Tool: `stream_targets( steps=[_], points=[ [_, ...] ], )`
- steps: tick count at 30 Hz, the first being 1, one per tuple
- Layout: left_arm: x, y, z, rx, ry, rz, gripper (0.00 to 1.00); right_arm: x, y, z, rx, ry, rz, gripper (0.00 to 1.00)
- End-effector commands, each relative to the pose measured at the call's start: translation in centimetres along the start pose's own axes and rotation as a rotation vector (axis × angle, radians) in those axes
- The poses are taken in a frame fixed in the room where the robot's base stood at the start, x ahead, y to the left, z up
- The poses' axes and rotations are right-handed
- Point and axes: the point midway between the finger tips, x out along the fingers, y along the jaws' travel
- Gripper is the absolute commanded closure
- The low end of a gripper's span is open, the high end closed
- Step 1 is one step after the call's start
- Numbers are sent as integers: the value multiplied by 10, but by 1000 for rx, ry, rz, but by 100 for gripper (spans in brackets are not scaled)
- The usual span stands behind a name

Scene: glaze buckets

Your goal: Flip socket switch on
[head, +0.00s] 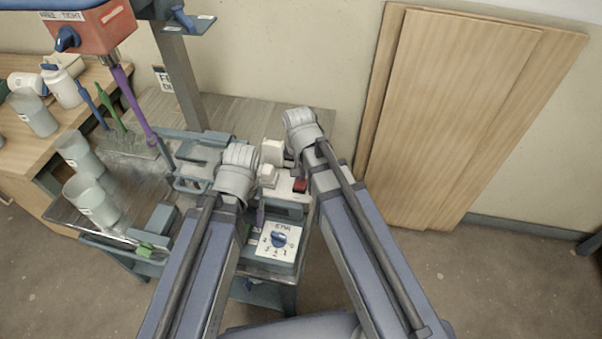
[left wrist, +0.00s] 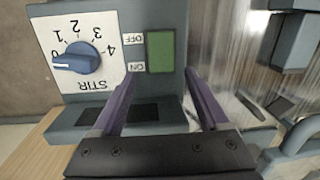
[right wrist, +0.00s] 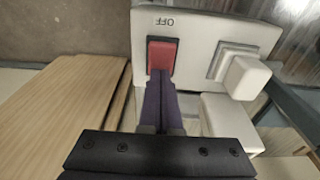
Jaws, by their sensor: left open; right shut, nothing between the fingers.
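The white socket box (right wrist: 200,25) has a red rocker switch (right wrist: 162,56) with the word OFF beside one end. It also shows in the head view as a small red patch (head: 300,185). A white plug (right wrist: 248,78) sits at the socket face next to the switch. My right gripper (right wrist: 160,78) is shut and empty, its tips at the near edge of the red switch; I cannot tell if they touch. My left gripper (left wrist: 158,82) is open and empty in front of the control box, its fingers below and on either side of the green switch (left wrist: 160,51).
The control box (head: 278,241) carries a blue STIR dial (left wrist: 76,60) and ON and OFF labels. Pale buckets (head: 92,199) stand at the left of the bench. A mixer with a red housing (head: 88,28) hangs above. Wooden boards (head: 455,110) lean on the wall.

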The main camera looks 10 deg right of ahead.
Motion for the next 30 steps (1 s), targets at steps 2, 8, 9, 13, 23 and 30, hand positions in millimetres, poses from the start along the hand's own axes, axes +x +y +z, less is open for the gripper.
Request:
stream_targets(
  steps=[2, 8, 9, 13, 23, 30],
  points=[
    [0, 0, 0, 0, 0, 0, 22, 0, 0, 1, -1, 1, 0, 100],
    [0, 0, 0, 0, 0, 0, 22, -1, 0, 4, -1, 0, 0, 100],
    [0, 0, 0, 0, 0, 0, 22, -1, 0, 5, -1, 0, 0, 100],
    [-2, 0, 0, 0, 0, 0, 22, -3, 0, 11, -2, -2, 0, 100],
    [-3, 0, 0, 0, 0, 0, 22, -5, 0, 17, -1, 0, 0, 100],
    [-4, 0, 0, 0, 0, 0, 22, -6, 0, 16, 0, 1, 0, 100]
  ],
)
